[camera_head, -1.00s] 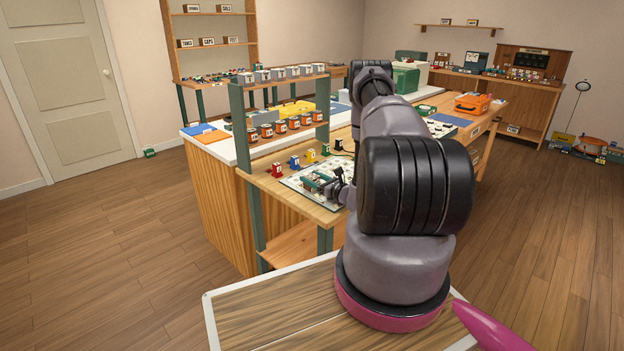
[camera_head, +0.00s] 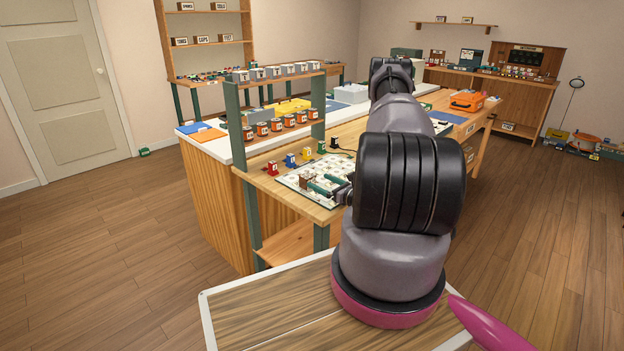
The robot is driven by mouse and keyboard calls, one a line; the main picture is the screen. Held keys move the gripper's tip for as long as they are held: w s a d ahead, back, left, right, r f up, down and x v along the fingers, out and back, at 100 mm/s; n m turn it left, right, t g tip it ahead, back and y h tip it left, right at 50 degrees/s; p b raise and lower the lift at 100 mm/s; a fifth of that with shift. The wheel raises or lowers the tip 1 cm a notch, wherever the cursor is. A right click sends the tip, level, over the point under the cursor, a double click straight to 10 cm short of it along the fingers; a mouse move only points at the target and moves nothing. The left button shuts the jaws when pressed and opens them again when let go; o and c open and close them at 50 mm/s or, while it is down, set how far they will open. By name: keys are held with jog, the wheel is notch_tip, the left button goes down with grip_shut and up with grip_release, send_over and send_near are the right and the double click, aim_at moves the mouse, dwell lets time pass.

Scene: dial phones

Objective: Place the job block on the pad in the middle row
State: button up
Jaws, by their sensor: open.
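A white mat (camera_head: 290,178) with a grid of small printed squares lies on the near end of the wooden bench. My gripper (camera_head: 322,185) is low over the mat's right part, its green fingers apart and pointing left. A small brown block (camera_head: 306,181) shows at the fingertips, possibly the job block. I cannot tell whether it is between the fingers or just beyond them, or whether it rests on the mat. My arm hides the mat's right side. The pad in the middle row cannot be told apart at this size.
A green-posted rack (camera_head: 237,125) with orange-labelled cans rises at the bench's left. An orange case (camera_head: 467,101) sits farther right.

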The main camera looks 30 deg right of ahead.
jog(key=v, duration=0.4)
jog(key=shift+s, duration=0.3)
jog(key=w+a+r+n+g+y, duration=0.2)
jog(key=a+r+n+g+y, duration=0.45)
jog(key=r, duration=0.85)
jog(key=s+a+r+n+g+y, duration=0.1)
jog(key=s+a+r+n+g, duration=0.2)
jog(key=a+r+n, duration=0.3)
jog(key=s+a+r+n+g, duration=0.2)
jog(key=a+r+n+g, duration=0.15)
jog(key=a+r, duration=0.35)
jog(key=s+a+r+n+g+h, duration=0.1)
jog(key=s+a+r+n+h, duration=0.25)
jog(key=s+r, duration=0.2)
jog(key=s+a+r+n+g+h, duration=0.2)
jog(key=s+r+n, duration=0.2)
jog(key=s, duration=0.3)
jog(key=s+d+r+n+t+h, duration=0.2)
jog(key=s+r+n+t+h, duration=0.2)
jog(key=s+r, duration=0.5)
jog(key=shift+s+d+r+t+h, duration=0.2)
jog(key=shift+s+d+t+h, duration=0.3)
jog(key=shift+t+h, duration=0.6)
